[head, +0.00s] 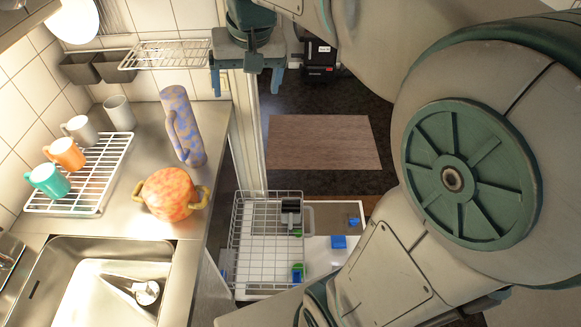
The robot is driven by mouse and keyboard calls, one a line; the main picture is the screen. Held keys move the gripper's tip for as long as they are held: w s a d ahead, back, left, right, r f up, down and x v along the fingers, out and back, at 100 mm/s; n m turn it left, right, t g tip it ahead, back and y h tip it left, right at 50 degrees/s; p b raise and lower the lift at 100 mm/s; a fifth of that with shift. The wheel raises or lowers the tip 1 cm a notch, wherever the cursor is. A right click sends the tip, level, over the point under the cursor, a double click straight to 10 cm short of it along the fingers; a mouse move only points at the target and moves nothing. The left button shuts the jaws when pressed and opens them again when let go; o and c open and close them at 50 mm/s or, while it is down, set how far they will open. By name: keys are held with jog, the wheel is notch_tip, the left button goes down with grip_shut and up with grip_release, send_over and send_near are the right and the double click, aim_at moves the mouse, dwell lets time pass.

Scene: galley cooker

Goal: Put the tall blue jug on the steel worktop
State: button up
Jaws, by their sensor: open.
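The tall blue jug (184,126) is blue with a pinkish-brown pattern and has a handle on its left side. It stands on the steel worktop (146,128), close to the worktop's right edge, leaning slightly in the picture. My gripper (247,82) is at the top of the head view, to the right of the jug and farther back. Its two blue fingers are wide apart, with nothing between them. The gripper is apart from the jug.
An orange patterned pot (166,194) with yellow handles stands just in front of the jug. A white rack (98,193) with several mugs is on the left, and a sink (55,262) is nearer. A wire shelf (168,54) hangs behind. A wire basket (237,243) is pulled out at right.

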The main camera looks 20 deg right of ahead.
jog(key=s+d+f+n, duration=0.1)
jog(key=s+f, duration=0.3)
jog(key=s, duration=0.3)
jog(key=s+d+f+t, duration=0.1)
jog(key=s+f, duration=0.4)
jog(key=s, duration=0.3)
jog(key=shift+d+n+h, duration=0.15)
jog(key=shift+n+h, duration=0.25)
